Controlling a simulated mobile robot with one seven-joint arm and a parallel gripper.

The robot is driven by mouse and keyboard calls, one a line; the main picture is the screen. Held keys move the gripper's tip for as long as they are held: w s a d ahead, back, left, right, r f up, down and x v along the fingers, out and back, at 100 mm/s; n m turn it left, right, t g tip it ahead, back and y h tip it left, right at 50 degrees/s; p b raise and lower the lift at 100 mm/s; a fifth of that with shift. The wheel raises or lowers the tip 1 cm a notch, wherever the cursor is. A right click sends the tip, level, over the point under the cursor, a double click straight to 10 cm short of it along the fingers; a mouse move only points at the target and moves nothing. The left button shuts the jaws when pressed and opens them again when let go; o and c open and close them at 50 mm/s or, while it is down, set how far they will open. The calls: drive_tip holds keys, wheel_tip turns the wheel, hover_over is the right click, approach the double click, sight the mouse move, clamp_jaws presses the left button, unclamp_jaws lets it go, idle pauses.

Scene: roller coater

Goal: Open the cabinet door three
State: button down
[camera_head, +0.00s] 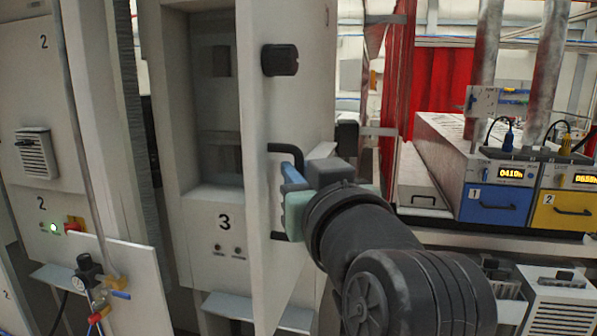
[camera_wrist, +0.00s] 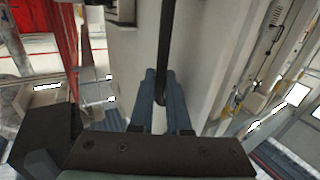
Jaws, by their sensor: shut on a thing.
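Cabinet three (camera_head: 223,265) carries a black "3" below its opening. Its white door (camera_head: 258,200) stands swung out from the cabinet, and part of the dim inside shows to its left. A black bar handle (camera_head: 284,149) sits on the door's outer face, and a black latch block (camera_head: 280,60) is above it. My gripper (camera_head: 291,176), with blue fingers, is shut on the handle. In the wrist view the dark handle (camera_wrist: 167,45) runs between the two fingers (camera_wrist: 163,85). My arm hides part of the door's lower right side.
Cabinet two (camera_head: 35,150) stands at left. A white panel with a regulator (camera_head: 84,263) is at lower left. At right are a blue drawer unit (camera_head: 490,204) and a yellow one (camera_head: 568,212), with a red curtain (camera_head: 440,85) behind.

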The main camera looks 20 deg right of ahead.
drive_tip(key=shift+r, duration=0.2)
drive_tip(key=c, duration=0.9)
unclamp_jaws()
drive_tip(key=shift+w+d+f, duration=0.1)
drive_tip(key=shift+f, duration=0.05)
drive_tip(key=s+b, duration=0.1)
drive_tip(key=s, duration=0.3)
drive_tip(key=s+b, duration=0.2)
drive_tip(key=s, duration=0.2)
drive_tip(key=s+a+b, duration=0.1)
drive_tip(key=s+b, duration=0.1)
drive_tip(key=s, duration=0.3)
drive_tip(key=shift+a, duration=0.1)
drive_tip(key=a+r+t+b, duration=0.1)
drive_tip(key=a+r+t, duration=0.1)
drive_tip(key=a+t, duration=0.1)
drive_tip(key=a+r+t+y, duration=0.1)
drive_tip(key=a+r+t, duration=0.1)
drive_tip(key=a, duration=0.4)
drive_tip(key=a+r+n+t+b, duration=0.1)
drive_tip(key=a+t, duration=0.3)
drive_tip(key=a, duration=0.1)
drive_tip(key=shift+r+y+b, duration=0.3)
drive_tip(key=shift+r+b, duration=0.05)
drive_tip(key=shift+r, duration=0.05)
